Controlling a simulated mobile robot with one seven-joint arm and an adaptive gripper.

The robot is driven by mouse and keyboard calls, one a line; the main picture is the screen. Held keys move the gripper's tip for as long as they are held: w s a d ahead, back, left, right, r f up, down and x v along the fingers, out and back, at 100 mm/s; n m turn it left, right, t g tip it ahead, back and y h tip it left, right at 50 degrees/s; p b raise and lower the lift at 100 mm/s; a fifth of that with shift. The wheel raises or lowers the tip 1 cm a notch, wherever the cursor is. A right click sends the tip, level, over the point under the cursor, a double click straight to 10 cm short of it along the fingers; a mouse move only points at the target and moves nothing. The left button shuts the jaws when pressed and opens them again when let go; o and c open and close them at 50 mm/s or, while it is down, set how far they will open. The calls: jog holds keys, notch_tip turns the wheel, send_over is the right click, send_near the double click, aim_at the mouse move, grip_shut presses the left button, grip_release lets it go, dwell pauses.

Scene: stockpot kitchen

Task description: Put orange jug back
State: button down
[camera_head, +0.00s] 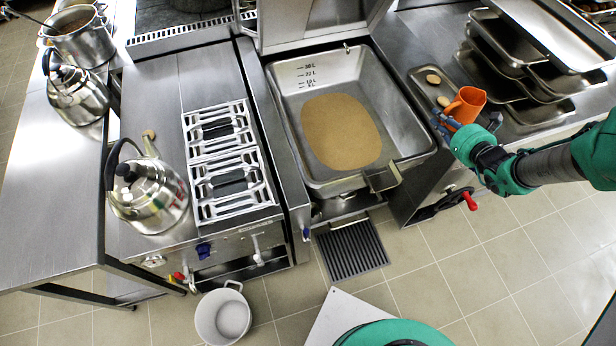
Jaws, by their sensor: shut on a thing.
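The orange jug (467,104) stands out at the right in the head view, over or on the front part of the steel counter right of the big pan. It looks upright, with its handle toward the left. My gripper (443,124) reaches in from the right and is shut on the jug at its lower left side. My gripper and wrist hide part of the jug's lower body. I cannot tell whether the jug's base touches the counter.
The tilting pan (400,110) holds a brown layer. Kettles (150,195), a stockpot (82,38) and a white bucket (222,316) are further left.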

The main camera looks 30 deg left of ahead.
jog(key=s+a+f+n+g+y, duration=0.25)
jog(key=s+a+n+g, duration=0.25)
jog(key=s+a, duration=0.6)
jog(key=s+a+f+n+g+y, duration=0.2)
jog(key=s+a+f+n+g, duration=0.2)
jog(key=s+a, duration=0.65)
jog(key=s+a+n+g+h, duration=0.1)
jog(key=s+n+g, duration=0.4)
jog(key=s, duration=0.9)
jog(key=s+a+f+n+g+h, duration=0.1)
jog(key=s+n+g, duration=0.4)
jog(key=s, duration=1)
jog(key=shift+a+f+g+h, duration=0.2)
jog(key=shift+a+g+h, duration=0.1)
jog(key=shift+a+h, duration=0.35)
jog(key=w+a+f+b, duration=0.1)
jog(key=w+a, duration=0.5)
jog(key=a, duration=0.5)
jog(key=shift+a+b, duration=0.35)
jog(key=shift+f, duration=0.1)
